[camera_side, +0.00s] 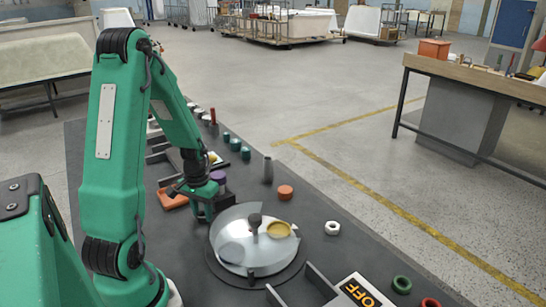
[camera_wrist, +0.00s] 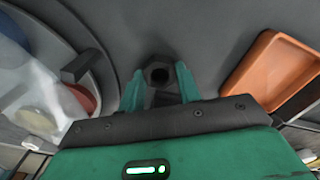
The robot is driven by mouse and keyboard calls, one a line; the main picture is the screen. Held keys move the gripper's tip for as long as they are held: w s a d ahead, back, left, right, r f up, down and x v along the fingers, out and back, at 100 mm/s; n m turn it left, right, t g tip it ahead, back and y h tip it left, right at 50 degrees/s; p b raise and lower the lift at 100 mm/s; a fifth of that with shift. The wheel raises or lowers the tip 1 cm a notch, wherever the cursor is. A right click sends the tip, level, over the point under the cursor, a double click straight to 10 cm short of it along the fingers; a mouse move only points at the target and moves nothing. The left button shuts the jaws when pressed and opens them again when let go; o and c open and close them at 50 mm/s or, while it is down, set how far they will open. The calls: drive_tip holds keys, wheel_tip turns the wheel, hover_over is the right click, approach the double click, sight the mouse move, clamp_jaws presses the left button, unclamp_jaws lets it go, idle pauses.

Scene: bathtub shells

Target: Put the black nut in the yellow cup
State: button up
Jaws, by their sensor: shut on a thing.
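My gripper (camera_side: 207,208) is beside the left edge of a round dark dish with a clear domed cover (camera_side: 240,222). In the wrist view my gripper (camera_wrist: 158,88) has its green fingers shut on the black nut (camera_wrist: 160,73), whose round hole faces the camera. The nut is hard to make out in the side view. The yellow cup (camera_side: 279,230) is in the right part of the dish, near the dark centre knob (camera_side: 255,222). It looks pale through the cover in the wrist view (camera_wrist: 34,118). A reddish round shape (camera_wrist: 84,98) shows near it.
An orange tray (camera_side: 172,198) lies left of my gripper. A grey post (camera_side: 267,170), an orange piece (camera_side: 285,191) and a white nut (camera_side: 332,227) stand beyond the dish.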

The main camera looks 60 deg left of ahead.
sight(203, 214)
drive_tip(key=shift+f, duration=0.1)
drive_tip(key=o, duration=0.9)
drive_tip(key=shift+o, duration=0.2)
wheel_tip(203, 214, up, 12)
idle(0.4)
drive_tip(key=shift+r, duration=0.2)
idle(0.3)
